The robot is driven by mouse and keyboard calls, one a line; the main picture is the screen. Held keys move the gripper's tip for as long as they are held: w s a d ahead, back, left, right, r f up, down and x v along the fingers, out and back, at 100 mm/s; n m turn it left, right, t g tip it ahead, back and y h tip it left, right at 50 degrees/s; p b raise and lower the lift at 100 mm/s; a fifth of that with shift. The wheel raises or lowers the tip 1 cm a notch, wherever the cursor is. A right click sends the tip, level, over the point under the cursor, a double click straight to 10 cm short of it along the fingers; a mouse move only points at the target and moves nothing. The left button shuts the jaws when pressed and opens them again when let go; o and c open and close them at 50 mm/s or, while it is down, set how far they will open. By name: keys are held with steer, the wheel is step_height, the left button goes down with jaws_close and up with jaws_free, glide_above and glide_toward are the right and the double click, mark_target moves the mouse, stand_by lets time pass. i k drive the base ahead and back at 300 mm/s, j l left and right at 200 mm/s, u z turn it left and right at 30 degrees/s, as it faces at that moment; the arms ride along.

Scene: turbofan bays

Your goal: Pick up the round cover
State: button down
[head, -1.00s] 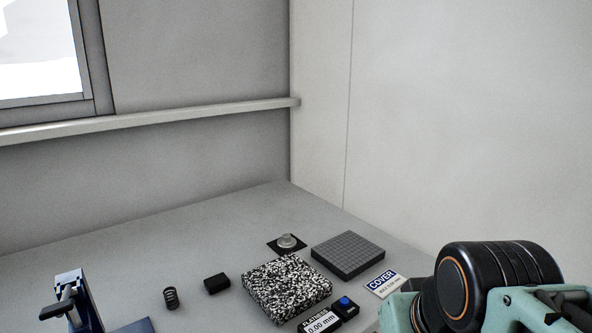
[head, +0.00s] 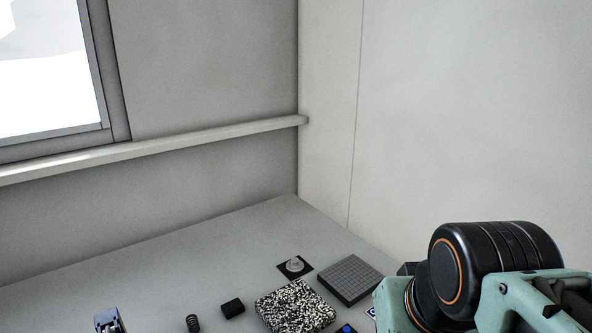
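A small round silver-grey piece with a raised knob (head: 295,265), which looks like the round cover, sits on a black square pad (head: 282,267) towards the back of the grey table in the head view. It is in plain sight, with nothing over it. My arm shows at the lower right, to the right of the cover and nearer the camera. My gripper is not visible in this view, so its opening and any contents cannot be seen.
A grey gridded block (head: 350,278) lies right of the cover. A black-and-white speckled block (head: 295,308) lies in front. A black block (head: 232,307), a dark spring (head: 193,323) and a blue fixture (head: 110,320) stand leftward. Walls close the table (head: 215,258) behind and right.

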mark_target(294, 265)
steer(key=i+l+u, duration=0.1)
steer(key=u, duration=1.1)
steer(key=i+l, duration=0.15)
steer(key=l, duration=0.25)
steer(key=i+l, duration=0.15)
steer(key=l, duration=0.2)
